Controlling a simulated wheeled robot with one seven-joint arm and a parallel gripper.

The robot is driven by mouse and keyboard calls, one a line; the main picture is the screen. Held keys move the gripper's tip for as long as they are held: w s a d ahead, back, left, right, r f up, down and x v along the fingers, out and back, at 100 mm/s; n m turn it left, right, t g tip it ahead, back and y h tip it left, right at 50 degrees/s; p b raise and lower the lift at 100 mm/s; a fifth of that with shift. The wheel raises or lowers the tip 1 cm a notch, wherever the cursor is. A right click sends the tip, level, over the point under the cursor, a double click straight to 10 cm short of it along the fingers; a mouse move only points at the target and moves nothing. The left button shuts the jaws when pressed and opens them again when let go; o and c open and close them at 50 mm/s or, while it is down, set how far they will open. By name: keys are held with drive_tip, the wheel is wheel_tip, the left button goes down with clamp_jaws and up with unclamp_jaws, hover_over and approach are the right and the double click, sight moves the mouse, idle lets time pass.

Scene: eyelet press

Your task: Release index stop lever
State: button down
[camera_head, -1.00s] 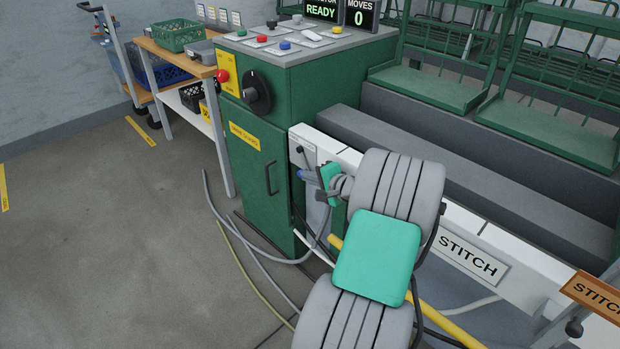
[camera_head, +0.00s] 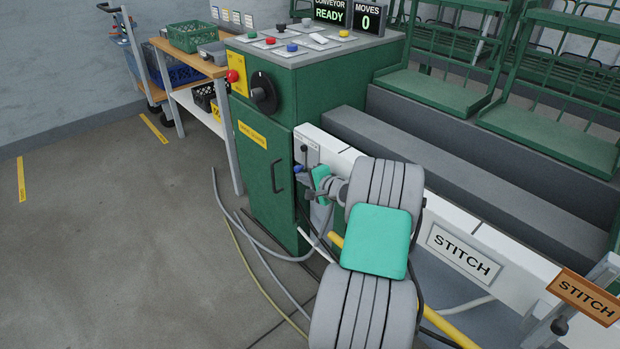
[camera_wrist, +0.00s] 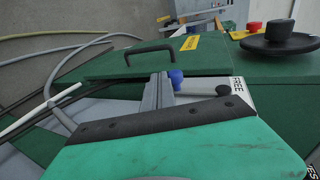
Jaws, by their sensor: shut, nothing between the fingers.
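The lever's blue knob (camera_head: 298,169) shows at the left end of the white beam; its shaft is mostly hidden. In the wrist view the blue knob (camera_wrist: 176,78) is right beside my fingertips. A black knob (camera_head: 304,149) sits above it on the light lever plate (camera_head: 312,154). In the wrist view the plate (camera_wrist: 238,84) reads FREE. My gripper (camera_head: 308,182) is shut and empty, close to the blue knob; I cannot tell whether they touch. Its grey fingers (camera_wrist: 157,91) point at the plate from the wrist view's lower middle.
The green cabinet (camera_head: 262,180) with a handle and a black rotary knob (camera_head: 263,93) stands just left of the plate. The white STITCH beam (camera_head: 480,235) runs right behind my arm.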

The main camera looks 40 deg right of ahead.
drive_tip(key=shift+x, duration=1.35)
drive_tip(key=shift+w+a+r, duration=0.1)
drive_tip(key=shift+r, duration=0.2)
